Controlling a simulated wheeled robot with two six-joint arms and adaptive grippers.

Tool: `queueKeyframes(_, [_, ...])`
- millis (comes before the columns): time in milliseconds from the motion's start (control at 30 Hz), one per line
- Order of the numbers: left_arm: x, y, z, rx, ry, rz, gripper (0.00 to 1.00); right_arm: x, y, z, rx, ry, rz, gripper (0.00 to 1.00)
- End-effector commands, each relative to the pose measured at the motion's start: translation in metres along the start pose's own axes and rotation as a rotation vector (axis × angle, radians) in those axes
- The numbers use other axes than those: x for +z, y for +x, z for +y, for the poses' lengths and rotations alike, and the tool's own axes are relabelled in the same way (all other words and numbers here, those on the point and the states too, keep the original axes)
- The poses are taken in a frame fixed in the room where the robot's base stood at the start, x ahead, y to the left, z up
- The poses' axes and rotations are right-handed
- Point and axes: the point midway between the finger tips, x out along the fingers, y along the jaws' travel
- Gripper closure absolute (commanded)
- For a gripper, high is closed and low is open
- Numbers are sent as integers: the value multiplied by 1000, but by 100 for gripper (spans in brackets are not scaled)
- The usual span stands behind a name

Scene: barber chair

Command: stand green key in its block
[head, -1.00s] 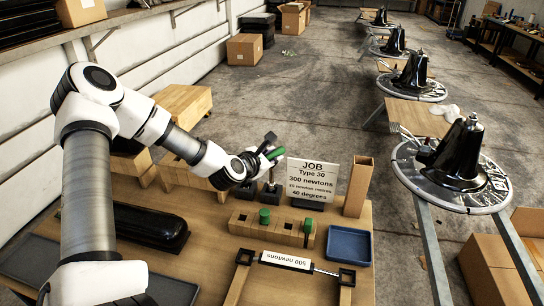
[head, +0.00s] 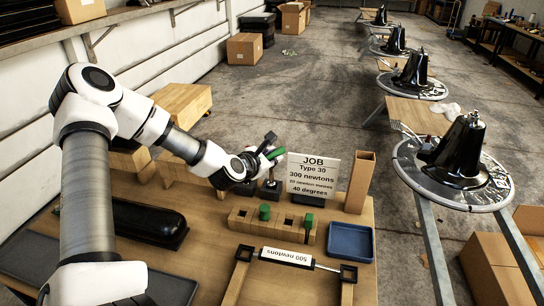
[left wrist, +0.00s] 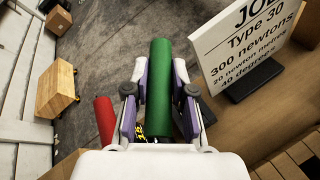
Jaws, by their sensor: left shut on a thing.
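My left gripper (head: 268,157) is shut on the green key (head: 277,154), above the bench behind the wooden block. In the left wrist view the key's green cylinder (left wrist: 159,85) lies between the two fingers and points away from the camera. Its lower end is hidden by the gripper. The wooden block (head: 240,217) is long, with dark square holes in its top. A short green piece (head: 264,212) stands in it, and another green-topped piece (head: 308,221) with a dark shaft is at its right end. My right gripper is not in view.
A JOB sign (head: 313,175) stands right of my left gripper, beside a tall wooden box (head: 360,182). A blue tray (head: 351,241) is right of the block. A frame labelled 500 newtons (head: 287,257) lies in front. A red cylinder (left wrist: 104,120) is near the gripper.

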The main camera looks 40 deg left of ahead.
Motion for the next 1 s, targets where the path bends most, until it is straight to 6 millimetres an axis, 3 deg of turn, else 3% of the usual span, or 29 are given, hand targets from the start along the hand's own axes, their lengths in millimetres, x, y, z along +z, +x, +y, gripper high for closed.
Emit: queueKeyframes(1000, [-16,7,-8,1,0,0,100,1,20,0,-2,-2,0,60])
